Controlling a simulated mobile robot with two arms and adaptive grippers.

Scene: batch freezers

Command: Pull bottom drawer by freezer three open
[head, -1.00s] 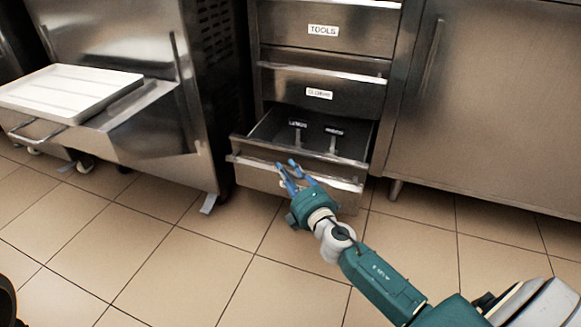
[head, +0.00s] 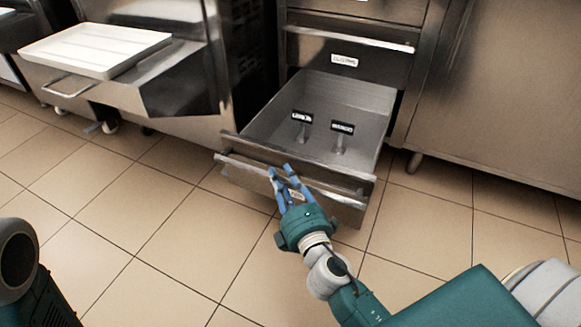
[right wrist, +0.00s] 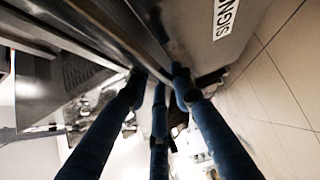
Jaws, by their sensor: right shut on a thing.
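The bottom drawer (head: 345,200) is a steel drawer standing far out of its cabinet, its inside in plain view. Two small signs on stands, a lemon sign (head: 302,118) and a mango sign (head: 341,128), stand upright in it. My right gripper (head: 283,172) is at the drawer's front with its blue fingers shut on the bar handle (head: 240,168). In the right wrist view, the fingers (right wrist: 158,78) close at the handle beside the drawer front (right wrist: 205,45), with a label starting "SIGN". My left gripper is out of view.
A labelled drawer (head: 345,62) above is shut. A freezer (head: 190,115) on wheels stands at the left, with a white tray (head: 95,50) on its shelf. A steel cabinet (head: 500,90) is at the right. The tiled floor (head: 150,220) in front is clear.

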